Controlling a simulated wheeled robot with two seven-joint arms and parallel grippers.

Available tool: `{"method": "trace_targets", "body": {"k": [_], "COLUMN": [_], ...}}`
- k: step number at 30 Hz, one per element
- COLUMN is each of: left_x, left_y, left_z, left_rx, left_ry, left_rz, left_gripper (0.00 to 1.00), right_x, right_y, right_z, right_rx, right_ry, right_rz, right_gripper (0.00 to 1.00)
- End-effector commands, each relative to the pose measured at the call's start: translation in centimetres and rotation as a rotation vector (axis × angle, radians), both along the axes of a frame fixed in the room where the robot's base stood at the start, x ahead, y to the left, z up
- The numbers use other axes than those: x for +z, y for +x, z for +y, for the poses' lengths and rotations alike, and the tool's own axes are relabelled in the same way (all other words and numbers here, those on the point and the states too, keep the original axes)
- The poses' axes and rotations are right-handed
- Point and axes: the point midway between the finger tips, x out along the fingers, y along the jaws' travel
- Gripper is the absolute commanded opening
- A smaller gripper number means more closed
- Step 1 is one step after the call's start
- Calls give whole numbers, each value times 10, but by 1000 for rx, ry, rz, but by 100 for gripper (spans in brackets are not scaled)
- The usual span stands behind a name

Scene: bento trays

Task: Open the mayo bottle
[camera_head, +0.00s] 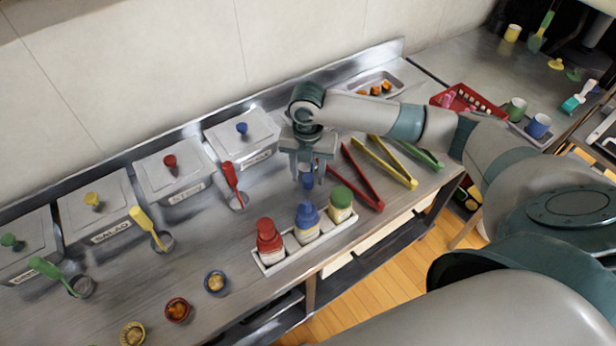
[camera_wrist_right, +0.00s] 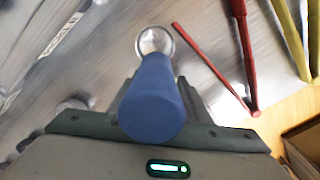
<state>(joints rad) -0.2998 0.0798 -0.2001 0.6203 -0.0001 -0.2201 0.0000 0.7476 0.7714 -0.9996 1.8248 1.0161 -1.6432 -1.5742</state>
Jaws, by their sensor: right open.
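Three bottles stand in a white tray (camera_head: 263,268) near the counter's front edge: one red-capped (camera_head: 269,240), one blue-capped (camera_head: 307,222), one green-capped (camera_head: 341,203). All caps are on. Their labels are too small to read, so I cannot tell which is mayo. My right gripper (camera_head: 308,178) points down behind the bottle tray, apart from the bottles. It is open, with a blue utensil handle between its fingers. In the right wrist view this blue handle (camera_wrist_right: 152,108) points up at the camera from a round metal holder (camera_wrist_right: 154,37). My left gripper is out of view.
Lidded containers (camera_head: 172,178) line the wall. A red spoon (camera_head: 232,180) and yellow spoon (camera_head: 146,225) stand in holders. Red tongs (camera_head: 362,180), yellow tongs (camera_head: 392,163) and green tongs lie right of the gripper. Small cups, including a blue one (camera_head: 216,282), sit at the front left.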

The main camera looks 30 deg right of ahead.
Motion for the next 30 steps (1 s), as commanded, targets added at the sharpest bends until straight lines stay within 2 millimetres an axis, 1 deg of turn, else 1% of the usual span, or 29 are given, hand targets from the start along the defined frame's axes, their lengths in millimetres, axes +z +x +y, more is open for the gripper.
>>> {"method": "trace_targets", "body": {"k": [1,5,12,15,18,23,30], "left_x": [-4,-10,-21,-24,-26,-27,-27], "left_y": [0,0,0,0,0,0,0], "left_z": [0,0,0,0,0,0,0], "left_rx": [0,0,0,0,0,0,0], "left_ry": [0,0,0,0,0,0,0], "left_rz": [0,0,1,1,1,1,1], "left_gripper": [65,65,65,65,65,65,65], "right_x": [6,27,70,85,96,104,105], "right_y": [1,2,2,1,1,0,0], "right_z": [0,0,0,0,0,0,0], "right_rx": [0,1,0,0,-1,-1,-1], "right_ry": [0,0,1,1,0,0,0], "right_rz": [-4,-6,-5,-5,-3,0,0], "right_gripper": [43,43,43,43,43,43,43]}}
